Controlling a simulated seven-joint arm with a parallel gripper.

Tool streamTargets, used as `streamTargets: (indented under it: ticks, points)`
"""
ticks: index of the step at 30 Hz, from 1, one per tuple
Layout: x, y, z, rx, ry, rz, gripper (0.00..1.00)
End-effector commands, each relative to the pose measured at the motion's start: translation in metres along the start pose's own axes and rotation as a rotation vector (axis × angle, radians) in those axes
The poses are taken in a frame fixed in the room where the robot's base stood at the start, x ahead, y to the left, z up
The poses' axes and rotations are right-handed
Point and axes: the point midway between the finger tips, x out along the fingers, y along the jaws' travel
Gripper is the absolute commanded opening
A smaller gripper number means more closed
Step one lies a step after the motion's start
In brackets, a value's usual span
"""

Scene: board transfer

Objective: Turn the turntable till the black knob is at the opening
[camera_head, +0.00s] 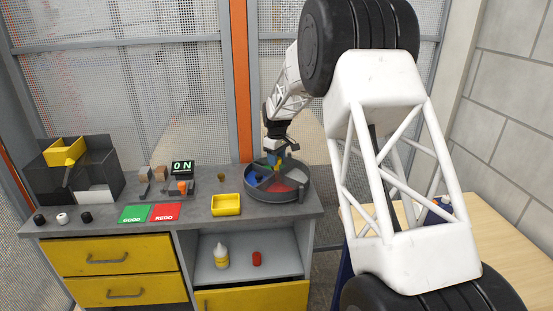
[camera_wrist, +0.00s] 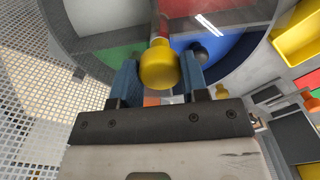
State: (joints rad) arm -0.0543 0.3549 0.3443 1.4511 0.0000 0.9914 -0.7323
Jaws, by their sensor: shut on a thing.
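The turntable (camera_head: 249,192) is a round grey dish with coloured sectors, including blue and red, at the right end of the grey bench. In the wrist view its blue sector (camera_wrist: 225,40) lies right of centre and its green sector (camera_wrist: 98,58) left. My gripper (camera_wrist: 160,68) is over the turntable, its blue fingers shut on a yellow knob (camera_wrist: 158,66). A dark round knob (camera_wrist: 199,52), probably the black one, sits on the blue sector just beyond the right fingertip. I cannot tell where the opening is.
A yellow tray (camera_head: 226,205) stands just left of the turntable. Green (camera_head: 133,213) and red (camera_head: 166,211) plates, an ON display (camera_head: 182,168) and a dark bin rack (camera_head: 97,180) are farther left. A mesh fence (camera_head: 130,90) rises behind the bench.

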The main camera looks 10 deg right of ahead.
Motion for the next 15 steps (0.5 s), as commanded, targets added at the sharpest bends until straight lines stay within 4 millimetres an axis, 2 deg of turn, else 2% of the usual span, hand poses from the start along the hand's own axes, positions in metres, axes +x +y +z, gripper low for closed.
streamTargets:
  ticks: [6,7,11,15]
  points:
    - [-0.0004,0.0001,0.0004,0.001,0.0,0.0,0.0]
    - [-0.0004,0.0001,0.0004,0.001,0.0,0.0,0.44]
    - [-0.0003,0.0001,0.0002,0.001,0.0,0.0,0.64]
    - [-0.0002,0.0001,0.0001,0.001,0.0,0.0,0.67]
